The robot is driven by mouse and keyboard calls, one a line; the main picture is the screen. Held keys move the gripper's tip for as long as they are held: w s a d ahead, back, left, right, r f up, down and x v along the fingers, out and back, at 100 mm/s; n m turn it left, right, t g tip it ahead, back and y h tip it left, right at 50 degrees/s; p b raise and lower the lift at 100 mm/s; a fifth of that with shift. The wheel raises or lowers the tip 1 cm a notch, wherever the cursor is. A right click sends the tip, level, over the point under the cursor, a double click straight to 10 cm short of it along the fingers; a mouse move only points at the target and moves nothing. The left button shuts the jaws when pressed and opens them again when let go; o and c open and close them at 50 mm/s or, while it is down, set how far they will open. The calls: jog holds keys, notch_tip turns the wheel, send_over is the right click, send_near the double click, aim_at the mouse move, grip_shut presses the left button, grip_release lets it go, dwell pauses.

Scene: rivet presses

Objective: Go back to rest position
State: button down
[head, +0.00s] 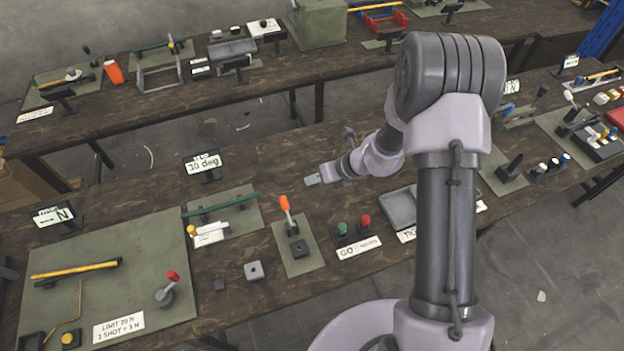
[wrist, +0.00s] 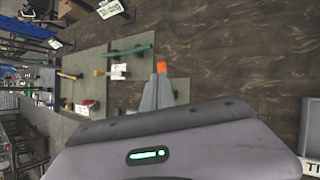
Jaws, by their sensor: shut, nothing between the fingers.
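My gripper (head: 313,180) is at the end of my raised arm in the head view, above the middle of the near workbench (head: 330,135). Its fingers are together with nothing between them. In the wrist view the closed fingers (wrist: 158,92) point at the bench, and the orange tip of a lever (wrist: 161,67) shows just beyond them. In the head view this orange-handled lever (head: 284,205) stands upright on a green mat, apart from my gripper and to its lower left.
Green and red buttons (head: 354,226) stand below my gripper. A "30 deg" display (head: 203,165) is to its left. Bench surface around the gripper is bare.

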jog(key=s+a+r+n+b, duration=0.2)
jog(key=s+r+n+b, duration=0.85)
jog(key=n+b, duration=0.3)
jog(key=s+d+f+n+t+h+b, duration=0.1)
jog(key=s+d+n+h+b, duration=0.1)
jog(key=s+n, duration=0.4)
jog(key=s+d+f+n+t+h+b, duration=0.1)
jog(key=s+d+n+h+b, duration=0.2)
jog(key=s, duration=0.7)
jog(key=d+n+b, duration=0.2)
jog(key=n+b, duration=0.2)
jog(key=shift+d+f, duration=0.3)
